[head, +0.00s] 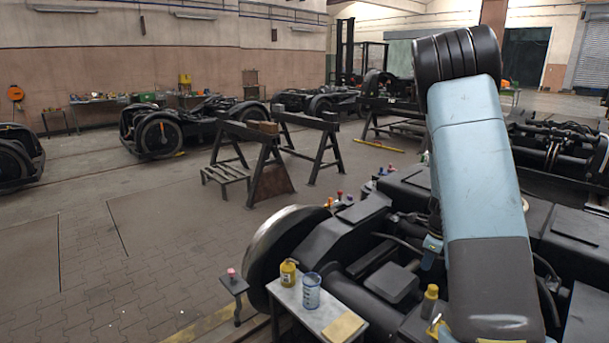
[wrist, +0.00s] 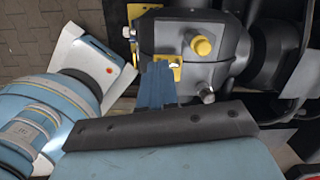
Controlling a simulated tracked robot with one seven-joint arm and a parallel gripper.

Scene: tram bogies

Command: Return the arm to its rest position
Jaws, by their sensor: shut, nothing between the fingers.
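My arm rises in front of the near bogie (head: 395,280) in the head view, its blue-grey link tall at the right of centre. My gripper (head: 432,243) shows in part as a small blue piece at the left edge of the arm, low over the bogie. In the wrist view my gripper (wrist: 158,72) is seen as narrow blue fingers, shut and empty. Its tips are in front of a dark grey housing with a yellow cap (wrist: 202,46). I cannot tell the gap between the tips and the housing.
A small table (head: 310,308) beside the bogie holds a yellow tin (head: 288,272) and a blue-white can (head: 311,290). Trestles (head: 265,165) stand behind. The paved floor (head: 150,250) at left is open.

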